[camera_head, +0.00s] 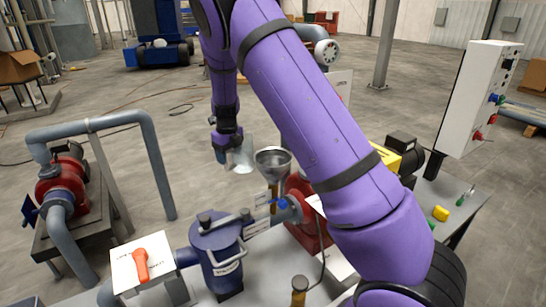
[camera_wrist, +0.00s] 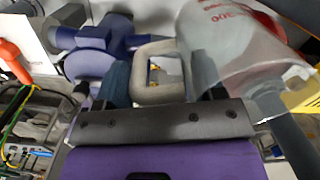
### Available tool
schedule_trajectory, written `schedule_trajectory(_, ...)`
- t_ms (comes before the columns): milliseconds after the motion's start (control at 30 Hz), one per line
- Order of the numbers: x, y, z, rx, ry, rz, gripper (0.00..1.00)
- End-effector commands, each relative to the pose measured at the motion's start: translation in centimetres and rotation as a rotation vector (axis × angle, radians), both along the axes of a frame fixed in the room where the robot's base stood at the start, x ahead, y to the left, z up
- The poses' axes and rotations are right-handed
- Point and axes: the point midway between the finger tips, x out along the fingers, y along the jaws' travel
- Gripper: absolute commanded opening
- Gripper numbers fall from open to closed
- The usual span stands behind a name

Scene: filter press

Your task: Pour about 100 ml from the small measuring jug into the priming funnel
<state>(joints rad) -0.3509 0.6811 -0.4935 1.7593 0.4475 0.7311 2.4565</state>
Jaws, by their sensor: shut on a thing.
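The small measuring jug (camera_head: 243,154) is clear with red printing, and it fills the upper right of the wrist view (camera_wrist: 235,40). My gripper (camera_head: 229,150) is shut on the jug's pale loop handle (camera_wrist: 152,92), which shows between the dark fingers in the wrist view. The jug hangs in the air, apart from the priming funnel (camera_head: 272,158) and just to its left in the head view. The funnel is a grey metal cone, open at the top, above the pipework. The liquid level and the jug's exact tilt cannot be told.
A blue lidded vessel (camera_head: 217,262) and an orange valve lever (camera_head: 141,264) stand in front of the funnel. A red pump (camera_head: 58,180) with grey pipes is at left. A white control box (camera_head: 478,98) stands at right. My arm hides part of the bench.

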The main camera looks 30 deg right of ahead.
Motion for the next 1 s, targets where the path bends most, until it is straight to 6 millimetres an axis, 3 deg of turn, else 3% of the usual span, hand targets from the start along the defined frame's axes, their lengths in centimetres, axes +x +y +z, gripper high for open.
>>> schedule_trajectory(567, -1.4, -0.5, 1.0, 0.068, -0.166, -0.015, 0.23)
schedule_trajectory(1000, -3.3, -1.4, 4.7, 0.16, -0.42, -0.016, 0.23)
